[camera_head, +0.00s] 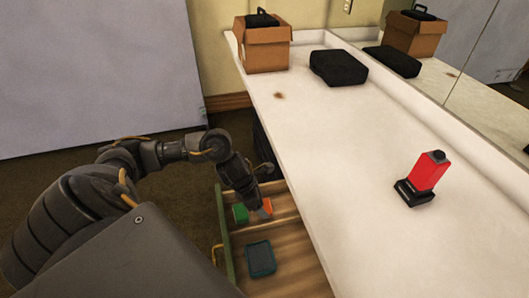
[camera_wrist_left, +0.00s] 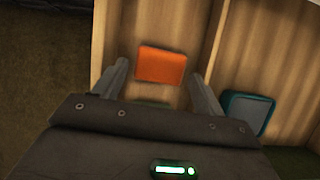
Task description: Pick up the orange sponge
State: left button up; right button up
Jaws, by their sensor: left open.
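The orange sponge (camera_wrist_left: 161,65) lies flat in an open wooden drawer (camera_head: 224,240). In the wrist view it shows between the two fingers of my left gripper (camera_wrist_left: 158,70), with a gap on each side. My left gripper is open and holds nothing. In the head view my left gripper (camera_head: 261,209) reaches down into the drawer and partly covers the sponge (camera_head: 267,204). I cannot tell how far the fingertips are above the drawer floor. My right gripper is in neither view.
A green block (camera_head: 240,213) and a teal item (camera_head: 261,258) lie in the drawer, with a wooden divider (camera_wrist_left: 212,35) beside the sponge. The white counter (camera_head: 330,150) overhangs the drawer's right. It holds a red-and-black object (camera_head: 428,172), a black case (camera_head: 339,68) and a cardboard box (camera_head: 266,48).

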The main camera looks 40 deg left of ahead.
pick_arm(q)
jog(key=shift+x, duration=1.2)
jog(key=c, duration=0.7)
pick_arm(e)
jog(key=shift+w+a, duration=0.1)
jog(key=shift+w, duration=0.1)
pick_arm(q)
jog(key=shift+r, duration=0.15)
